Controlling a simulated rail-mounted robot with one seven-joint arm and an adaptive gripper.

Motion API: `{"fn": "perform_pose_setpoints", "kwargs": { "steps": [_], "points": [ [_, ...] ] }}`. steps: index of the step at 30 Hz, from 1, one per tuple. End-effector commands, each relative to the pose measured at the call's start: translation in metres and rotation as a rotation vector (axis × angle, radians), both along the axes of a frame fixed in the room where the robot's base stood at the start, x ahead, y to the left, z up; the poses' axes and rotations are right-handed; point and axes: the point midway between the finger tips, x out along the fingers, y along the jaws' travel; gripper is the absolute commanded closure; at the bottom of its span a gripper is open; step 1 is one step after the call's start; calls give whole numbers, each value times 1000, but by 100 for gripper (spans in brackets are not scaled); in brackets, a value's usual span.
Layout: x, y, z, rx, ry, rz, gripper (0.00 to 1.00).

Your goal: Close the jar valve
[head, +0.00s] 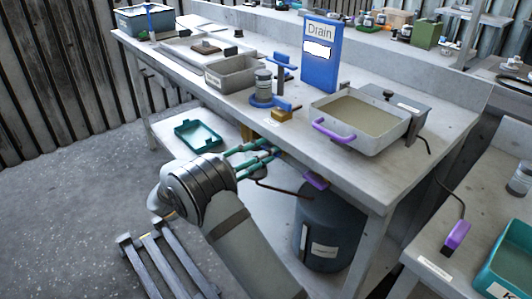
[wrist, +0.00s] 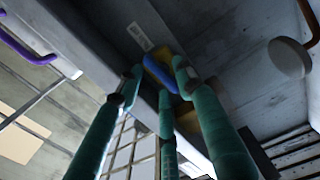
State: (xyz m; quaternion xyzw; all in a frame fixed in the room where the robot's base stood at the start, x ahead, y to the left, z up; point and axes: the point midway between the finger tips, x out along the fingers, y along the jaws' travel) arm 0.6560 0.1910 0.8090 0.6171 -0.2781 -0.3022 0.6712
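A small valve with a blue handle (head: 284,104) and a brass-coloured body (head: 281,115) sits at the front edge of the workbench, beside a grey-lidded jar (head: 263,84) on a blue base. My gripper (head: 274,152) has green fingers and reaches in below the bench's front edge, below the valve in the head view. In the wrist view a blue handle (wrist: 159,74) shows between the spread fingertips (wrist: 157,80), with yellow parts behind it. The fingers look open, with no grip on it visible. Whether any fingertip touches the handle cannot be told.
A pale basin with a purple handle (head: 332,132) stands right of the valve. A blue Drain sign (head: 320,55) stands behind. A dark tank (head: 327,226) stands under the bench, right of my gripper. A teal tray (head: 198,135) lies on the lower shelf.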

Motion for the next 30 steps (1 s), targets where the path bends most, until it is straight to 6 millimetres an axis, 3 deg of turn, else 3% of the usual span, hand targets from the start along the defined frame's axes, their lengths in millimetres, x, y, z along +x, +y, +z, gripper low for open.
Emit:
{"fn": "perform_pose_setpoints", "kwargs": {
  "steps": [11, 30],
  "points": [
    [4, -5, 0, 0, 0, 0, 64],
    [4, -5, 0, 0, 0, 0, 100]
  ]
}}
